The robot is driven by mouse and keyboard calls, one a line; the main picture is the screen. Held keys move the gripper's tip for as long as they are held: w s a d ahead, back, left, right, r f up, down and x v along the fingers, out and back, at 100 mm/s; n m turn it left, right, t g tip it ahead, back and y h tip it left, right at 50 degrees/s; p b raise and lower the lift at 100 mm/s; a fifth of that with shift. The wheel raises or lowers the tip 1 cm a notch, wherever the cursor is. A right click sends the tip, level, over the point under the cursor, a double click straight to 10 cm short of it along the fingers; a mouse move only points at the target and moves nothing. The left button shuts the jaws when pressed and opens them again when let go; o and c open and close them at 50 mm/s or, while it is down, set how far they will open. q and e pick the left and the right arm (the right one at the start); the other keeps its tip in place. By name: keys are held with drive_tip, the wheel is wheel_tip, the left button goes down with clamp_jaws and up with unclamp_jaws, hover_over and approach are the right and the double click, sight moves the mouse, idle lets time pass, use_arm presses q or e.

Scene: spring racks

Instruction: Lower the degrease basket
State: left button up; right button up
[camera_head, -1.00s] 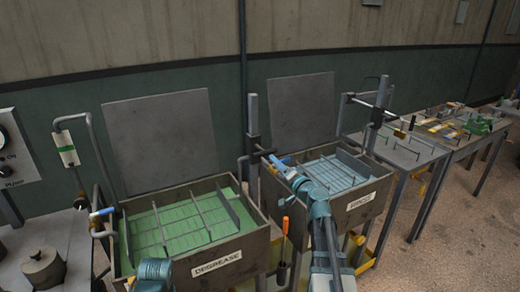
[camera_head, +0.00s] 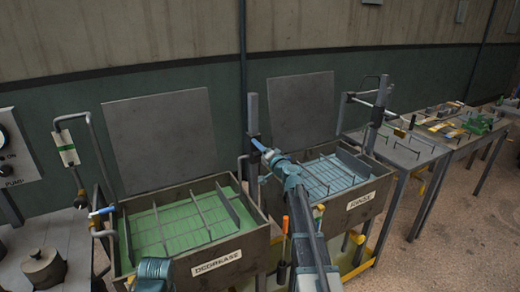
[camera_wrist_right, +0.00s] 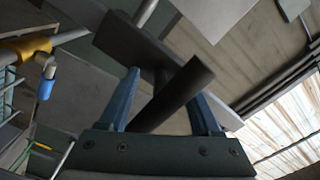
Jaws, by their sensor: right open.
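The degrease basket (camera_head: 199,216) is a wire rack with thin dividers, inside the tank labelled DEGREASE (camera_head: 217,262), over or in green liquid. I cannot tell how deep it sits. A grey post (camera_head: 253,125) stands between the two tanks and carries a dark block with a handle. My right gripper (camera_head: 262,147) is at this post. In the right wrist view its blue fingers (camera_wrist_right: 165,108) are open, one on each side of a dark round bar (camera_wrist_right: 180,92), and not visibly clamped on it. Only a teal part of my left arm shows at the bottom; its gripper is out of view.
The RINSE tank (camera_head: 361,203) with a bluish rack is to the right, partly behind my right arm. An orange-handled tool (camera_head: 284,226) hangs between the tanks. A blue-ended lever (camera_head: 102,212) is at the left tank edge. Tables (camera_head: 408,150) continue to the right.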

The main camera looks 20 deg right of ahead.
clamp_jaws()
idle(0.4)
idle(1.1)
